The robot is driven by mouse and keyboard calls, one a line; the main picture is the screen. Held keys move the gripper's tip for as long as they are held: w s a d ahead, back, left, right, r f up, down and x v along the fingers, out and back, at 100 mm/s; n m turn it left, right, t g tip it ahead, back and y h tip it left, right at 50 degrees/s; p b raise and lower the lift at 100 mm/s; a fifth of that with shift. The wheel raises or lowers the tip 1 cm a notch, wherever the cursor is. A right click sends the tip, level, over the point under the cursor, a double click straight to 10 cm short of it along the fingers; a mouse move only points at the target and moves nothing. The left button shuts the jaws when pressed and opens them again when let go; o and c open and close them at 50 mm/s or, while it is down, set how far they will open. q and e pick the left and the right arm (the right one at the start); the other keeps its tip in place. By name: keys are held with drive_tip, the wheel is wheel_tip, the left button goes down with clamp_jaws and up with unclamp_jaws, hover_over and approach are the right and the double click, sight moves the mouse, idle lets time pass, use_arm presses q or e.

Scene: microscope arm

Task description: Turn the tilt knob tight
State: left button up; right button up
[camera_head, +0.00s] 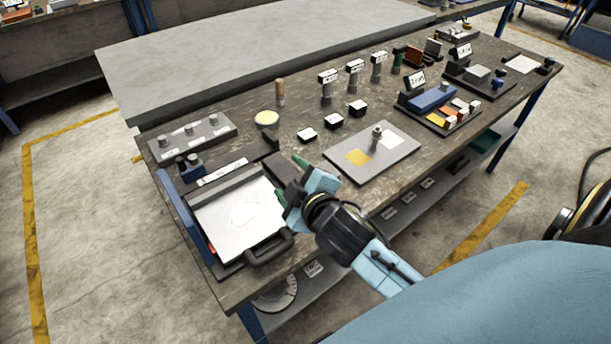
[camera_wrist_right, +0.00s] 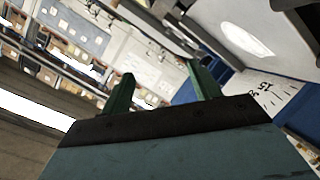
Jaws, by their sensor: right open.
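My right gripper (camera_head: 289,190) is open, with its two green fingers apart beside a dark block (camera_head: 283,166) at the right edge of a tilted plate device (camera_head: 240,208). The device has a white sheet, a blue side bar and a black handle (camera_head: 268,250). In the right wrist view the open fingers (camera_wrist_right: 160,92) show with nothing between them. There, a blue part and a white strip with black figures (camera_wrist_right: 275,102) lie beyond the right finger. I cannot make out which part is the tilt knob; the gripper may hide it. My left gripper is not in view.
A grey plate with a yellow square and a post (camera_head: 376,140) lies right of the gripper. Several small blocks and upright tools stand behind. A grey block with knobs (camera_head: 193,138) is at the back left. The table's front edge runs under my right arm.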

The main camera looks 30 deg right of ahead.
drive_tip(key=w+a+r+n+t+y, duration=0.3)
drive_tip(key=a+r+n+y, duration=0.1)
drive_tip(key=r+n, duration=0.25)
drive_tip(key=w+a+r+n+t+y, duration=0.3)
drive_tip(key=r+n+y, duration=0.1)
drive_tip(key=r+n, duration=0.25)
drive_tip(key=s+a+r+n+g+y, duration=0.15)
drive_tip(key=a+n+g+y, duration=0.45)
drive_tip(key=n, duration=0.6)
drive_tip(key=s+a+n+g+y, duration=0.2)
drive_tip(key=a+n+g+y, duration=0.4)
drive_tip(key=n, duration=0.5)
drive_tip(key=w+d+f+n+g+h, duration=0.2)
drive_tip(key=d+f+n+g+h, duration=0.5)
drive_tip(key=d+f+n+h, duration=0.25)
drive_tip(key=d+n+g+h, duration=0.1)
drive_tip(key=d+g+h, duration=0.1)
drive_tip(key=d+h, duration=1.1)
drive_tip(key=d+f+y, duration=0.1)
drive_tip(key=f, duration=0.3)
drive_tip(key=d+f+y, duration=0.1)
drive_tip(key=f, duration=0.3)
drive_tip(key=w+d+f+y+b, duration=0.1)
drive_tip(key=f, duration=0.3)
drive_tip(key=shift+d+f+y, duration=0.1)
drive_tip(key=shift+f+y, duration=0.15)
drive_tip(key=shift+f, duration=0.05)
drive_tip(key=shift+c, duration=0.4)
